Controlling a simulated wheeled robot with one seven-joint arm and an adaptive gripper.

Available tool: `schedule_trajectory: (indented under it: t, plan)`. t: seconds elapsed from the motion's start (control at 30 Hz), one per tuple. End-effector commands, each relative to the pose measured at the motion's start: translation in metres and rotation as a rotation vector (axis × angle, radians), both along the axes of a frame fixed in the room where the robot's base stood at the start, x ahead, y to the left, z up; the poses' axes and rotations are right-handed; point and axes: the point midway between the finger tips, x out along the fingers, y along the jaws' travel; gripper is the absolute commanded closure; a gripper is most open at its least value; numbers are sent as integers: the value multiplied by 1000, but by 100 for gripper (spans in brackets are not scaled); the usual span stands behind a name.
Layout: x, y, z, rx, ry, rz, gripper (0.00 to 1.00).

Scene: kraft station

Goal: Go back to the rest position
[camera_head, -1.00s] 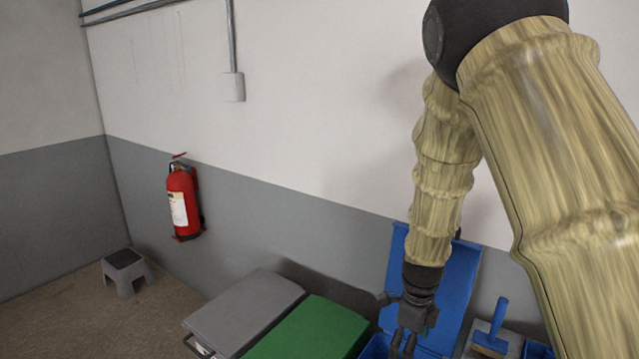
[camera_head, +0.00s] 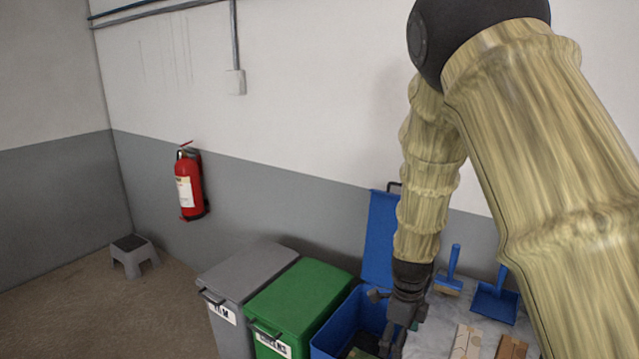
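My gripper (camera_head: 393,342) hangs from my wood-textured arm, pointing down at the bottom of the view. Its two dark fingers show with a gap between them and nothing visible in them. It is in front of or over the right side of the open blue bin (camera_head: 335,335); I cannot tell its exact height above the rim. The bin's blue lid (camera_head: 380,240) stands raised against the wall, partly hidden by my arm. Some brown and green material (camera_head: 358,353) shows inside the bin.
A closed green bin (camera_head: 300,290) and a closed grey bin (camera_head: 248,270) stand left of the blue one. Right, a grey surface holds a blue brush (camera_head: 453,268), a blue dustpan (camera_head: 495,300) and cardboard pieces (camera_head: 467,342). A step stool (camera_head: 133,257) and fire extinguisher (camera_head: 189,185) are far left.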

Motion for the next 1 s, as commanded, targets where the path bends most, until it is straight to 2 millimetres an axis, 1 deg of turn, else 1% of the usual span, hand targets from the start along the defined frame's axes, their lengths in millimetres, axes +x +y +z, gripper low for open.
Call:
schedule_trajectory:
  t: [0.03,0.1,0.27,0.47,0.57,0.67,0.77,0.8,0.87,0.9,0.97,1.0]
  plan:
    - [0,1,0,0,0,2,11]
    - [-4,-1,-13,-5,3,34,11]
    - [-15,-7,-38,-15,8,118,11]
    - [-34,-17,-78,-34,15,257,11]
    - [-47,-22,-103,-42,22,347,11]
    - [-65,-28,-134,-50,30,463,11]
    - [-91,-34,-174,-59,42,618,11]
    - [-103,-37,-191,-61,47,691,11]
    - [-123,-40,-216,-62,54,806,11]
    - [-136,-42,-231,-64,57,883,11]
    - [-156,-45,-253,-62,62,999,11]
    - [-169,-46,-267,-61,63,1076,11]
